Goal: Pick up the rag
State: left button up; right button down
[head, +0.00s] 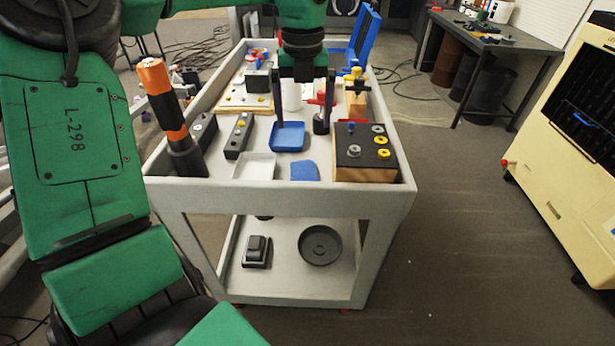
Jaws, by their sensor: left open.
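The rag (304,171) is a small blue cloth lying on the near part of the grey cart's top, close to its front rim. My left gripper (304,122) hangs pointing down over the cart, its two dark fingers spread wide apart with nothing held between them. In the picture it is above the rag, farther back on the cart, over the area of a blue tray (288,138). The rag is apart from the fingers and fully visible. My right gripper does not show.
The cart (290,200) has raised rims. A white tray (256,168) is left of the rag; a wooden block with a dark top and knobs (364,172) is right. An orange-and-black tool (165,105) stands upright at left. The lower shelf holds a round dark dish (320,245).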

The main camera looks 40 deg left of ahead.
aim_at(304, 172)
pick_arm(q)
notch_tip(304, 172, down, 15)
jog(key=shift+w+a+r, duration=0.1)
jog(key=shift+a+r, duration=0.05)
jog(key=c, duration=1.2)
jog(key=shift+o, duration=0.2)
notch_tip(304, 172, up, 20)
jog(key=p, duration=0.2)
jog(key=o, duration=0.7)
jog(key=shift+r, duration=0.1)
jog(key=c, duration=0.5)
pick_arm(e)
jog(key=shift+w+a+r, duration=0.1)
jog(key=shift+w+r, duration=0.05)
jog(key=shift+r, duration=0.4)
